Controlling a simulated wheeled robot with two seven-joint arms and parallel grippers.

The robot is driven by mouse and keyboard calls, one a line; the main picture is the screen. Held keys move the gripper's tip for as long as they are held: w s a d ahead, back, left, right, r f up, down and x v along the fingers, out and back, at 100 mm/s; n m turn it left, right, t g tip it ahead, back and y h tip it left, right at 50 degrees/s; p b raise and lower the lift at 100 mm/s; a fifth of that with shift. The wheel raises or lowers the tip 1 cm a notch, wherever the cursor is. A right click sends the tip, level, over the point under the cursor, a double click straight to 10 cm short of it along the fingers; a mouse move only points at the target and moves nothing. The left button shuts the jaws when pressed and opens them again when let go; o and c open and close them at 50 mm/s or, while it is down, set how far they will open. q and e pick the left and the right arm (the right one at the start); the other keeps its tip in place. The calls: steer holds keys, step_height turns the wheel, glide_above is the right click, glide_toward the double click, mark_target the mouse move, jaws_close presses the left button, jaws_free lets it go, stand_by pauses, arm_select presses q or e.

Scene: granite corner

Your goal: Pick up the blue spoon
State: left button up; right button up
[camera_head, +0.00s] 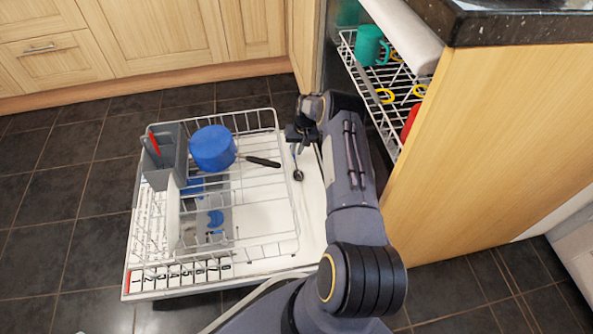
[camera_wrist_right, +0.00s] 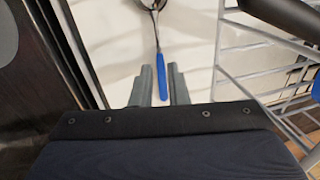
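The blue spoon (camera_head: 298,175) lies on the white inner face of the open dishwasher door, right of the lower rack. In the head view its dark bowl end shows, and my gripper hides its handle. In the right wrist view its blue handle (camera_wrist_right: 161,76) points toward me, with the metal part beyond it at the top edge. My right gripper (camera_head: 297,136) is over the handle end. In the wrist view its two fingers (camera_wrist_right: 161,86) are apart, one on each side of the handle, with gaps showing. My left gripper is not in view.
The white wire lower rack (camera_head: 268,217) holds a blue pot (camera_head: 212,148), a black handle (camera_head: 262,161) and a grey cutlery basket (camera_head: 164,160). The upper rack (camera_head: 347,43) holds a green mug (camera_head: 369,46). A wooden panel (camera_head: 480,140) stands close right of my arm.

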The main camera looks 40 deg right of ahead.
mark_target(294, 156)
steer(key=b+x, duration=0.1)
steer(key=x, duration=0.2)
steer(key=shift+f, duration=0.15)
jaws_close()
